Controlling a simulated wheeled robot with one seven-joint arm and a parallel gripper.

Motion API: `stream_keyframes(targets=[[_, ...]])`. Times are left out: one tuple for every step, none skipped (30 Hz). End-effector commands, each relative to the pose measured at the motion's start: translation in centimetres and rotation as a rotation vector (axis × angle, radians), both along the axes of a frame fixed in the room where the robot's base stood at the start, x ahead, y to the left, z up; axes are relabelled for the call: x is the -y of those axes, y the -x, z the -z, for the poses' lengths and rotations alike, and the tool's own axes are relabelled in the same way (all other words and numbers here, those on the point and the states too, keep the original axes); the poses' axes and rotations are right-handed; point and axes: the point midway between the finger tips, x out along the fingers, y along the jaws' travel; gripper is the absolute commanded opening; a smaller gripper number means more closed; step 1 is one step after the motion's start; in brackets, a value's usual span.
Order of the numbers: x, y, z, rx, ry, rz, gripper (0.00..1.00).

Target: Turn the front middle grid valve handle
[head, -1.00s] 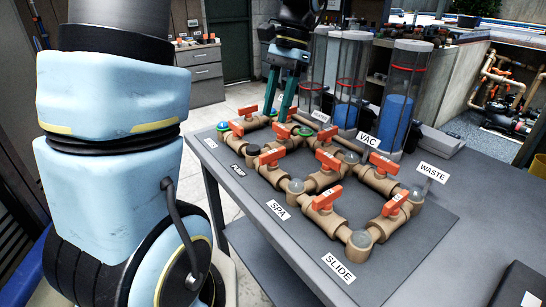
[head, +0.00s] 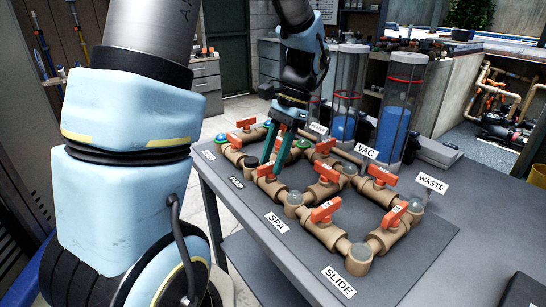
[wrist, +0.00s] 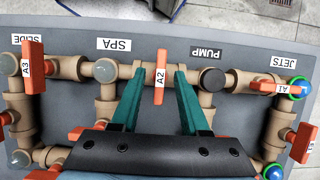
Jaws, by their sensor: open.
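The front middle grid valve handle is the orange lever marked A2 (wrist: 159,82), between the SPA and PUMP labels in the wrist view. It points across the tan pipe, toward and away from the label row. In the head view the handle (head: 267,172) is partly hidden by my gripper. My gripper (head: 277,160) has two green fingers, open and pointing down at this valve. In the wrist view the fingers (wrist: 160,74) lie on either side of the handle, with a visible gap on each side. Whether their tips are level with the handle is hard to tell.
Neighbouring orange handles are A3 (wrist: 32,66), left in the wrist view, and A1 (wrist: 275,88), right. A dark cap (wrist: 210,78) stands close to the right finger. Tall clear cylinders (head: 398,115) stand behind the pipe grid. The table's right front is mostly clear.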

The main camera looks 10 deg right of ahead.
Motion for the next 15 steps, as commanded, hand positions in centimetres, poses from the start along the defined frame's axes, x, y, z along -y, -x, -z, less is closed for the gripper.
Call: stream_keyframes(targets=[[-0.07,0.03,0.14,0.0,0.0,0.0,0.45],[-0.09,0.04,0.2,0.0,0.0,0.0,0.45],[-0.09,0.04,0.24,0.0,0.0,-0.001,0.45],[-0.1,0.04,0.25,0.001,0.001,-0.001,0.45],[-0.1,0.04,0.25,0.001,0.001,-0.001,0.45],[-0.1,0.04,0.25,0.001,0.001,-0.001,0.45],[-0.09,0.04,0.24,0.001,0.001,-0.001,0.45],[-0.09,0.04,0.24,0.001,0.001,-0.001,0.45],[-0.09,0.04,0.24,0.001,0.001,-0.001,0.45],[-0.09,0.04,0.23,0.001,0.001,-0.001,0.42],[-0.09,0.04,0.23,0.001,0.001,-0.001,0.38],[-0.09,0.04,0.22,0.001,0.001,-0.001,0.34],[-0.07,0.04,0.23,0.001,0.001,-0.001,0.3],[-0.08,0.04,0.22,0.001,0.001,-0.001,0.27],[-0.08,0.04,0.22,0.001,0.001,-0.001,0.23]])
